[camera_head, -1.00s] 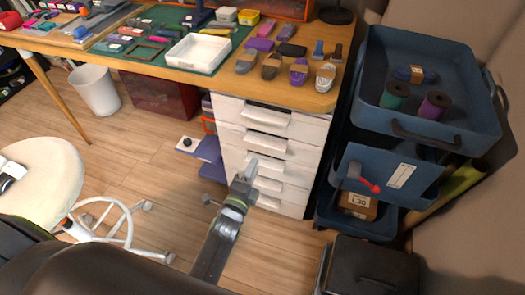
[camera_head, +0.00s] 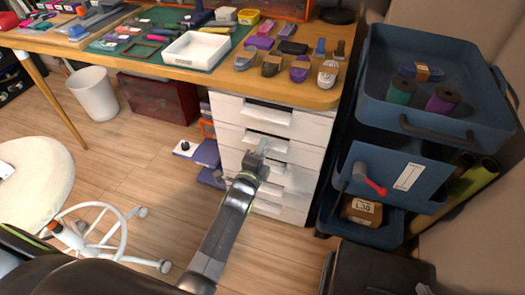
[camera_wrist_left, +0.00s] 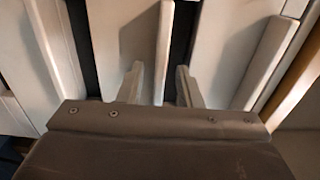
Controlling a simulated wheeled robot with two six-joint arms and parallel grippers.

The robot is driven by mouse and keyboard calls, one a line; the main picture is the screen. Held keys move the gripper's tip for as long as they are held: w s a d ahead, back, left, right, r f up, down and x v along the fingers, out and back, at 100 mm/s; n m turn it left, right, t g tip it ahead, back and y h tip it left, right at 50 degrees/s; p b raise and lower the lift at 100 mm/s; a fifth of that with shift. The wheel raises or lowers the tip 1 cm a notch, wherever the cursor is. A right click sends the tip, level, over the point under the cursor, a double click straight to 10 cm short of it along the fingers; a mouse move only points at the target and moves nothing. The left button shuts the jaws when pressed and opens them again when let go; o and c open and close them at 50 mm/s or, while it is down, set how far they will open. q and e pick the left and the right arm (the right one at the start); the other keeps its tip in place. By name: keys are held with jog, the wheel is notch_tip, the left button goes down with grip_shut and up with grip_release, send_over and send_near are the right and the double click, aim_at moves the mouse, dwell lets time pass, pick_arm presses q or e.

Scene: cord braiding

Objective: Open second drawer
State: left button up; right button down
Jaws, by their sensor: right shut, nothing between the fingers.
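A white drawer unit (camera_head: 228,108) stands under the desk, its stacked drawers looking closed. The second drawer's handle (camera_head: 268,143) is a white bar below the top drawer's handle (camera_head: 267,117). My left gripper (camera_head: 262,147) is at the second handle and partly covers the fronts below it. In the left wrist view, my left gripper (camera_wrist_left: 158,84) is open, and the second handle (camera_wrist_left: 164,45) shows between its fingers without clear contact. The top handle (camera_wrist_left: 272,58) is to the right there. My right gripper is not in view.
The wooden desk (camera_head: 215,88) above holds a white tray (camera_head: 196,48) and several shoe-like items. A blue cart (camera_head: 400,125) stands close on the right. A white stool (camera_head: 40,165) is at left. The floor (camera_head: 140,172) between is mostly clear.

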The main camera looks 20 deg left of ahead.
jog(key=shift+w+r, duration=0.15)
jog(key=shift+r, duration=0.05)
pick_arm(q)
grip_shut()
dwell(0.3)
